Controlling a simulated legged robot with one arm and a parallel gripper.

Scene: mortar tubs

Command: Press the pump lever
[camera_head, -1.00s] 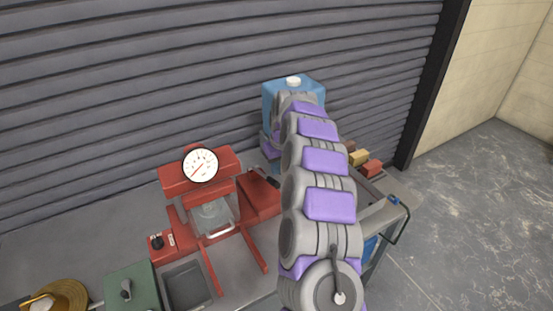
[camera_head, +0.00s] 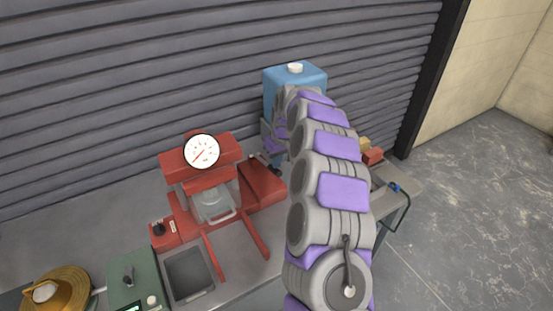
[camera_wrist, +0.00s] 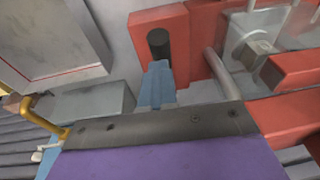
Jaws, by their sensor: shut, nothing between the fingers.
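The red press (camera_head: 201,172) with a round white gauge stands on the bench left of my arm. Its red pump box (camera_head: 262,185) is on its right side, with the dark pump lever (camera_head: 265,164) at the back of the box. In the wrist view a black cylindrical grip, seemingly the lever's (camera_wrist: 160,43), lies against a red surface. My gripper (camera_wrist: 157,80) is shut and empty, its blue fingertips just below the grip in the picture. I cannot tell whether they touch. In the head view my arm and wrist partly hide the gripper.
A blue jug (camera_head: 296,78) with a white cap stands behind my arm. A grey tray (camera_head: 188,275), a green scale (camera_head: 130,283) and a brass pan (camera_head: 62,290) are at front left. Red and tan blocks (camera_head: 372,155) lie at right.

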